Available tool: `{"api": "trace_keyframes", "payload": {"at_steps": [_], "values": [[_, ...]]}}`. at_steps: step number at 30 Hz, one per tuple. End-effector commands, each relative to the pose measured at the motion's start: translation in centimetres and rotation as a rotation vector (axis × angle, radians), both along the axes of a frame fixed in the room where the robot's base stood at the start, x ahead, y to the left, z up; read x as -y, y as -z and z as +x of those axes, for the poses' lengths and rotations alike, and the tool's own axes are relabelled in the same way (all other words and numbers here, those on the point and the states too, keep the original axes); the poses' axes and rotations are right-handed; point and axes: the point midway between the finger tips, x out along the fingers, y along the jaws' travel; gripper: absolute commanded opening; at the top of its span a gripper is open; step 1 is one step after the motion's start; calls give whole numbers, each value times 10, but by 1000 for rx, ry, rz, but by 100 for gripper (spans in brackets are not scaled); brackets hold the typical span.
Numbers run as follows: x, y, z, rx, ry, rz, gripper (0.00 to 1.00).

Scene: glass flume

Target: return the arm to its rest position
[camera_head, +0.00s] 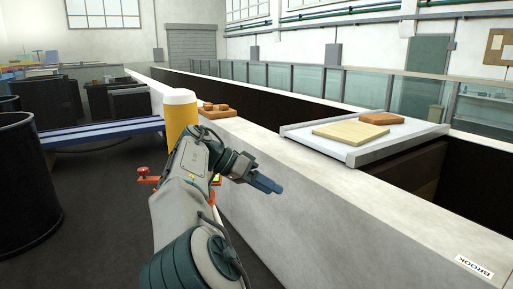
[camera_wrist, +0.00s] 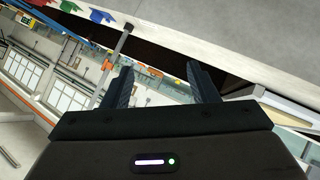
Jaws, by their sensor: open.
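My arm rises from the bottom middle of the head view, bent beside the pale concrete wall of the flume (camera_head: 330,215). My gripper (camera_head: 272,186) is at its end, in front of the wall's side face and pointing right. In the wrist view my gripper (camera_wrist: 164,85) shows two dark fingers well apart with nothing between them. The gripper is open and empty. The wrist view is strongly tilted and shows windows and the hall beyond the fingers.
A grey tray (camera_head: 297,131) spans the flume, bearing a pale board (camera_head: 351,131) and a brown block (camera_head: 380,118). A brown tray with round pieces (camera_head: 216,111) lies on the wall top near a yellow cylinder (camera_head: 181,118). A blue bench (camera_head: 100,132) and black drums (camera_head: 20,178) stand left.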

Motion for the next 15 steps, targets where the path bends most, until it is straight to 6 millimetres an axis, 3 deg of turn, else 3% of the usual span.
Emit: {"api": "trace_keyframes", "payload": {"at_steps": [1,6,9,15], "values": [[32,15,-1,-60,4,81,53],[101,60,-16,-215,-60,322,53],[128,84,-33,-274,-117,458,53],[156,123,-78,-331,-277,690,53]]}}
